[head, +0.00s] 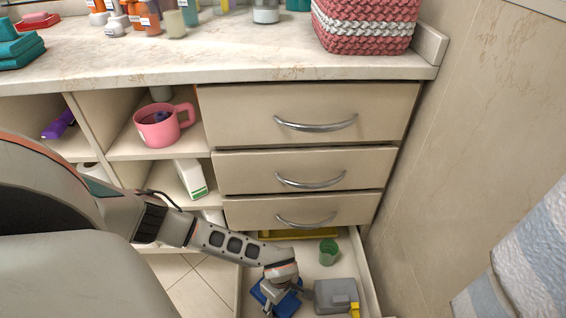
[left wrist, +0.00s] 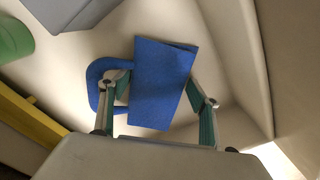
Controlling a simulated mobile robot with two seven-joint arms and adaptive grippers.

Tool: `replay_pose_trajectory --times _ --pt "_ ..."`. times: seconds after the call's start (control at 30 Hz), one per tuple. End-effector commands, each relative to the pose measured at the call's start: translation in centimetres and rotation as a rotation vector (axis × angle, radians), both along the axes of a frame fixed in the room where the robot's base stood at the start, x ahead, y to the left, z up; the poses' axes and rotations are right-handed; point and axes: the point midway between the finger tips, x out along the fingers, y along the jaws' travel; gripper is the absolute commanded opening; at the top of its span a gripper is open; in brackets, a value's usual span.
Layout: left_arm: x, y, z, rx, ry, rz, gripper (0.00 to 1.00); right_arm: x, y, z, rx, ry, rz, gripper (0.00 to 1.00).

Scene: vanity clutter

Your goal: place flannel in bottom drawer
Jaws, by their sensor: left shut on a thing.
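The flannel is a folded blue cloth (left wrist: 158,82), low inside the open bottom drawer (head: 362,268). My left gripper (head: 278,293) reaches down into that drawer and is shut on the flannel, with a finger on each side of it in the left wrist view (left wrist: 158,101). In the head view the flannel (head: 290,304) is partly hidden behind the gripper. I cannot tell whether it touches the drawer floor. My right gripper is not in view.
The drawer also holds a green cup (head: 328,252), a grey box (head: 336,296) with a yellow item beside it, and a long yellow object (head: 300,234) at the back. Closed drawers are above. A pink mug (head: 160,132) stands on a shelf at left.

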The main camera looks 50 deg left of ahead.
Motion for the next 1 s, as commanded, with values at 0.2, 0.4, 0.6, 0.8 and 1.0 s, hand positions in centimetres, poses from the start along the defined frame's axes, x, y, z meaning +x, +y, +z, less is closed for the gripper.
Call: replay_pose_trajectory --times 0.2,0.4,0.6,0.8,1.0 --pt "0.3 0.0 0.2 0.000 -0.004 0.000 0.33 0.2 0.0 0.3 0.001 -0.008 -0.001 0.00" --pt "0.2 0.0 0.0 0.000 -0.004 0.001 0.79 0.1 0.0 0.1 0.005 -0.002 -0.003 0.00" --pt "0.2 0.0 0.0 0.000 -0.004 0.000 0.79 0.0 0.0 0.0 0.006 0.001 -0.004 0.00" --pt "0.5 0.0 0.9 0.000 -0.009 -0.001 0.79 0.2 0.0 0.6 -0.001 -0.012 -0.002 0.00" --pt "1.2 0.0 5.0 0.000 -0.023 -0.001 0.79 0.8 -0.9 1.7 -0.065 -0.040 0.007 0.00"
